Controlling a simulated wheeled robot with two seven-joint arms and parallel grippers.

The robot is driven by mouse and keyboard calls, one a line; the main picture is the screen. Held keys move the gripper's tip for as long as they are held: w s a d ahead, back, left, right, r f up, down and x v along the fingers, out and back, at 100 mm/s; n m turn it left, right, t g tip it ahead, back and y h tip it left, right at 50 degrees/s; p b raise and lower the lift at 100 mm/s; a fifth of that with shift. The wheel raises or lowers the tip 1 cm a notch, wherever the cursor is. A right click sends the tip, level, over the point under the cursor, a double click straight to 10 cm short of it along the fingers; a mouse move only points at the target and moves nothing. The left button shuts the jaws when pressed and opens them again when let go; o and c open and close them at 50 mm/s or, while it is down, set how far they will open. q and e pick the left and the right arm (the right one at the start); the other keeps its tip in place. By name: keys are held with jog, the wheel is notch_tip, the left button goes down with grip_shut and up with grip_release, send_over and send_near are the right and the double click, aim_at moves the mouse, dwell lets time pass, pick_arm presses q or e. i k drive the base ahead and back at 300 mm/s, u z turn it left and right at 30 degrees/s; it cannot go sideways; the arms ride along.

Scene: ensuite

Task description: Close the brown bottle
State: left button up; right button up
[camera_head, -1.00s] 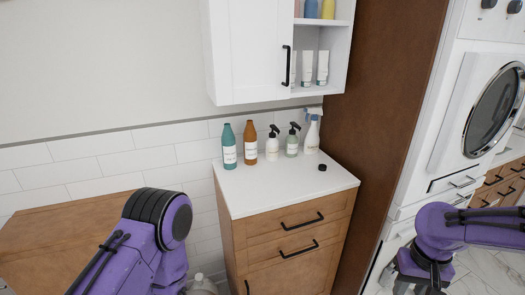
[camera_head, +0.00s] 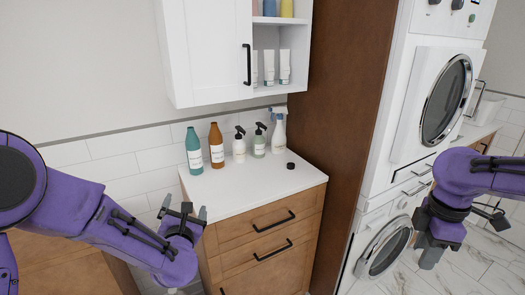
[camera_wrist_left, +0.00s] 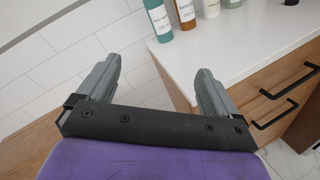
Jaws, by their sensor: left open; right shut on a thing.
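The brown bottle (camera_head: 216,148) stands upright on the white counter, with a white label. It also shows in part in the left wrist view (camera_wrist_left: 187,14), its top cut off. A small round black cap (camera_head: 290,166) lies on the counter to its right; it shows at the top edge of the left wrist view (camera_wrist_left: 290,2). My left gripper (camera_head: 183,210) is open and empty in front of the counter's left side, below the bottles; its spread fingers show in the left wrist view (camera_wrist_left: 160,70). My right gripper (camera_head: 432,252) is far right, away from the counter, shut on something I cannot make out.
A teal bottle (camera_head: 194,153) stands close left of the brown one. A white pump bottle (camera_head: 239,148), a clear pump bottle (camera_head: 259,143) and a spray bottle (camera_head: 279,134) stand to its right. A white wall cabinet (camera_head: 205,50) hangs above. The counter's front (camera_head: 250,190) is clear.

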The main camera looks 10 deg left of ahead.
aim_at(215, 141)
jog(key=i, duration=0.95)
